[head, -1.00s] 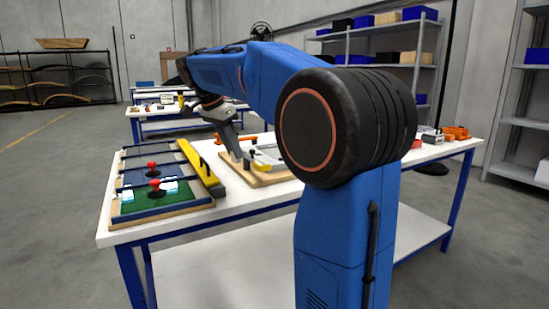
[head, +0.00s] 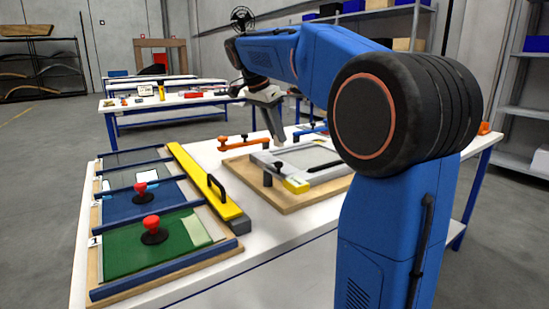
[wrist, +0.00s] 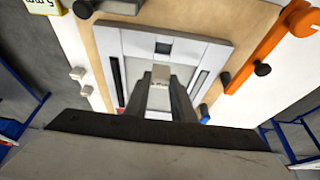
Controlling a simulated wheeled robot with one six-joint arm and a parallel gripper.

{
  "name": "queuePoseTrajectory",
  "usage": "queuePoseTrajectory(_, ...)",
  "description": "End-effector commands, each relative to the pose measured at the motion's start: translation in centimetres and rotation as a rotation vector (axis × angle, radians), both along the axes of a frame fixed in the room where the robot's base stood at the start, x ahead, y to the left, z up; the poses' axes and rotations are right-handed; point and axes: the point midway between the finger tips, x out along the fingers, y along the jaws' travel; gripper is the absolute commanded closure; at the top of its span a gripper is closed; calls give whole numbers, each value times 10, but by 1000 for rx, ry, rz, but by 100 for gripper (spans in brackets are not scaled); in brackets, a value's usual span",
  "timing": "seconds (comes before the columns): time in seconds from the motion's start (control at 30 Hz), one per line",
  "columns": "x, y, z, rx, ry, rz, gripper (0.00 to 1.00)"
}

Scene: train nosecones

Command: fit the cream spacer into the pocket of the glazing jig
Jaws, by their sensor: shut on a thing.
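The glazing jig is a grey frame (head: 335,172) on a wooden board (head: 290,203), with a black knob and a yellow block at its near left corner. In the wrist view the jig's frame (wrist: 215,52) lies below my gripper, and a dark square recess (wrist: 163,47) shows in its upper bar. My gripper (head: 278,140) points down above the jig's far left side. In the wrist view my gripper (wrist: 160,88) is shut on the cream spacer (wrist: 160,74), held between the fingertips. The spacer appears apart from the recess. Its underside is hidden.
Small pale blocks (wrist: 77,73) lie on the white table beside the board. An orange clamp (head: 238,141) and a blue clamp (head: 312,130) stand behind the jig. A panel rack (head: 160,245) with red-knobbed handles and a yellow bar (head: 205,185) fill the table's left.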

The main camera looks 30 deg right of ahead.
Motion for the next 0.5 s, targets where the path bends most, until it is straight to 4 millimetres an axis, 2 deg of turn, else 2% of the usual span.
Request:
queuePoseTrajectory(0.1,-1,0,-17,0,0,0,99)
queuePoseTrajectory(0.37,0,0,-35,0,0,0,99)
queuePoseTrajectory(0.5,-1,0,-53,0,1,0,99)
